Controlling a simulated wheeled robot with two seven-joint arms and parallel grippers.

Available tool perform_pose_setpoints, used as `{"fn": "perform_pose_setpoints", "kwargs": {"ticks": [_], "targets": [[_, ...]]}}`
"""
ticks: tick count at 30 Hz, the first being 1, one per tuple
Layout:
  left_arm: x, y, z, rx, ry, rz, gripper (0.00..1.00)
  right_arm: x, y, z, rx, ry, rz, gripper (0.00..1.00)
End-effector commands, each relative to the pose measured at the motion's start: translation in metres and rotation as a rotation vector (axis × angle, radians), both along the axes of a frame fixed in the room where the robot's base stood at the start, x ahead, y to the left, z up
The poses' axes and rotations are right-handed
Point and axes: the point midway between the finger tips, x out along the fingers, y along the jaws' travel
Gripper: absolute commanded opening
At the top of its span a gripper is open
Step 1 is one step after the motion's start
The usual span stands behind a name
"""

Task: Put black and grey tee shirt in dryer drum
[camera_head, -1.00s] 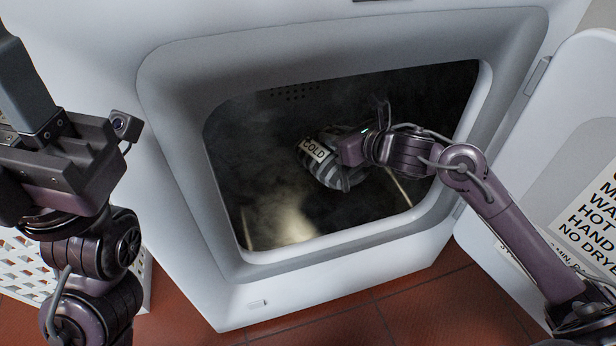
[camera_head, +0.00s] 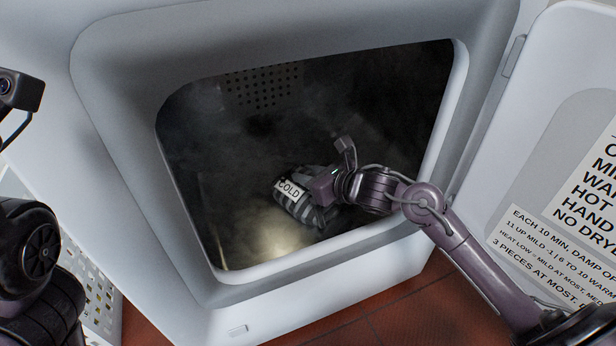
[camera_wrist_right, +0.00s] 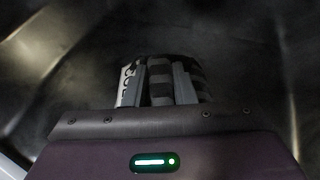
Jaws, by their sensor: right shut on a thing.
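The black and grey tee shirt (camera_head: 296,206) is a striped bundle with a white "COLD" label, inside the dark dryer drum (camera_head: 290,120). My right gripper (camera_head: 318,192) reaches through the open doorway and is shut on the shirt. In the right wrist view, the striped shirt (camera_wrist_right: 160,82) is pinched between the two fingers, with the drum wall (camera_wrist_right: 250,40) around it. The shirt is low in the drum; I cannot tell whether it touches the drum floor. My left arm (camera_head: 35,250) shows at the left edge, but its gripper fingers are out of the picture.
The dryer's pale frame (camera_head: 125,130) surrounds the opening. The dryer door (camera_head: 540,120) stands open at the right, with printed instruction sheets (camera_head: 560,250). A white perforated basket (camera_head: 95,290) stands at the lower left on the red tile floor (camera_head: 400,320).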

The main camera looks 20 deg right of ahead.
Motion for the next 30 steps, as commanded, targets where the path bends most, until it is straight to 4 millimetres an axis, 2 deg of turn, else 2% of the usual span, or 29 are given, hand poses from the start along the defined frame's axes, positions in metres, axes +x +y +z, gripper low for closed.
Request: {"fn": "perform_pose_setpoints", "kwargs": {"ticks": [7, 8, 12, 24, 29, 30], "targets": [[-0.002, 0.002, -0.002, -0.005, -0.008, 0.005, 0.36, 0.000, 0.000, -0.004, 0.000, -0.001, 0.000, 0.00], [-0.002, 0.002, 0.001, -0.006, -0.010, 0.006, 0.36, 0.000, 0.000, -0.003, 0.000, 0.001, 0.001, 0.27], [-0.002, 0.002, 0.001, -0.006, -0.007, 0.006, 0.36, 0.000, 0.000, -0.003, 0.000, 0.001, 0.001, 0.45], [-0.002, 0.001, 0.006, -0.005, -0.011, 0.002, 0.36, -0.002, -0.001, 0.003, 0.000, 0.001, 0.000, 0.45], [0.001, -0.003, 0.006, 0.005, 0.006, -0.015, 0.36, -0.023, -0.011, 0.012, -0.006, 0.004, 0.002, 0.45], [0.005, -0.007, 0.001, 0.018, 0.020, -0.022, 0.36, -0.030, -0.013, 0.015, -0.006, 0.005, 0.002, 0.45]]}}
